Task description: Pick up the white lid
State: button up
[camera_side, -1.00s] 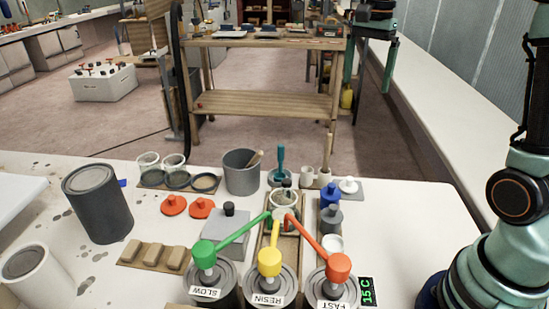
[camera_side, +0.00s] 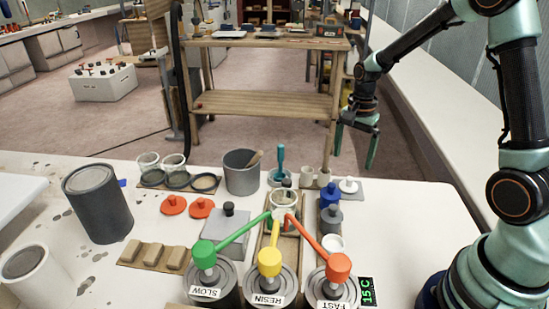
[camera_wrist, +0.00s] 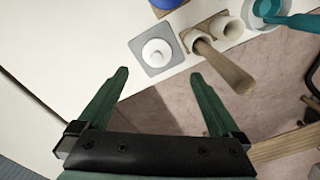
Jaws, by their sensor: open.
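The white lid (camera_side: 348,185) has a round knob on top and sits on a grey square pad (camera_side: 358,194) at the far right of the bench items. In the wrist view the lid (camera_wrist: 156,52) lies on its pad, ahead of the fingertips and between their lines. My gripper (camera_side: 357,140) is beyond the bench's far edge, above and behind the lid. Its two green fingers (camera_wrist: 161,74) are spread and empty, apart from the lid.
A blue knobbed piece (camera_side: 330,195) is close on the other side. A teal-handled tool (camera_side: 280,160) in a dish is farther left. The bench right of the pad is clear.

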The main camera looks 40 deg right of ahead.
aim_at(350, 178)
jog(key=f, duration=0.8)
jog(key=shift+s+f, duration=0.1)
jog(key=shift+s, duration=0.2)
jog(key=shift+c, duration=0.3)
jog(key=c, duration=1.3)
